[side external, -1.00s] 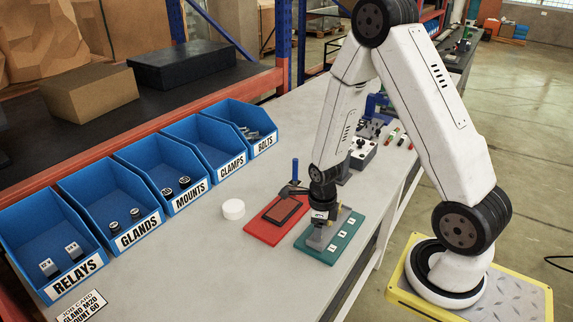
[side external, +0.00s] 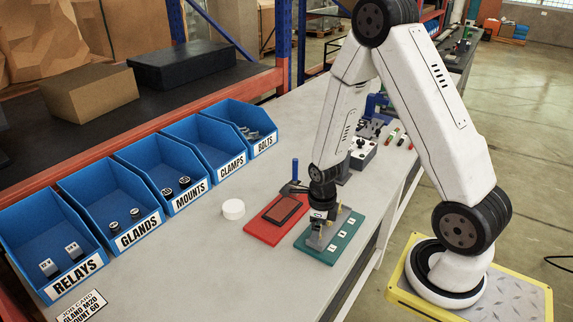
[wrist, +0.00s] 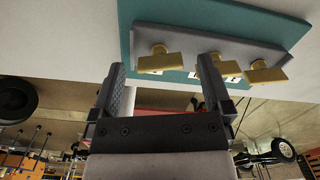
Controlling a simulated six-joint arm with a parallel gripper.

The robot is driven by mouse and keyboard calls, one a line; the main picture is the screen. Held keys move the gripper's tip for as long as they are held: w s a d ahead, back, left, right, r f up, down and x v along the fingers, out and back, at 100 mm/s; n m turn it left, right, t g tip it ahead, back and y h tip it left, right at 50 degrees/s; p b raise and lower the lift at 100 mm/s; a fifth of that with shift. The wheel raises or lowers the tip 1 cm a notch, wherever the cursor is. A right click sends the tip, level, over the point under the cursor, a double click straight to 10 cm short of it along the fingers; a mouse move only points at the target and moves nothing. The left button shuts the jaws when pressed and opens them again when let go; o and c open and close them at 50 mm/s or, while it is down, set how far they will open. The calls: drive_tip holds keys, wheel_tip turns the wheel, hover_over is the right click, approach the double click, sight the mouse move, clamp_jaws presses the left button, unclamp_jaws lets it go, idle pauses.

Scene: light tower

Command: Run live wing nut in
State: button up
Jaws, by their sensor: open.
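In the wrist view three brass wing nuts sit in a row on a grey strip (wrist: 205,45) on the teal board (wrist: 125,18). The left nut (wrist: 158,62) appears between my fingertips, the middle nut (wrist: 222,66) is partly hidden by my right finger, and the right nut (wrist: 268,72) is clear. My gripper (wrist: 163,72) is open. I cannot tell whether a finger touches a nut. In the side view my gripper (side external: 318,232) points down over the teal board (side external: 345,240). Small white labels there are too small to read.
A red board (side external: 265,232) with a dark block (side external: 285,209) lies close to the left of the teal board. A white round puck (side external: 233,209) sits further left. Blue bins (side external: 130,200) line the back. Bare bench (side external: 215,265) is free at the front left.

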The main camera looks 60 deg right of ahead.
drive_tip(key=shift+r, duration=0.1)
drive_tip(key=shift+r, duration=3.85)
drive_tip(key=a+r+n+t, duration=0.1)
drive_tip(key=a+r+n, duration=0.2)
drive_tip(key=n, duration=1.3)
drive_tip(key=s+a+r+n+t, duration=0.1)
drive_tip(key=a+r+n, duration=0.2)
drive_tip(key=n, duration=1.3)
drive_tip(key=a, duration=0.3)
drive_tip(key=shift+s+a+n+t, duration=0.15)
drive_tip(key=shift+a+n+t, duration=0.15)
drive_tip(key=shift+n, duration=0.1)
drive_tip(key=shift+r, duration=0.1)
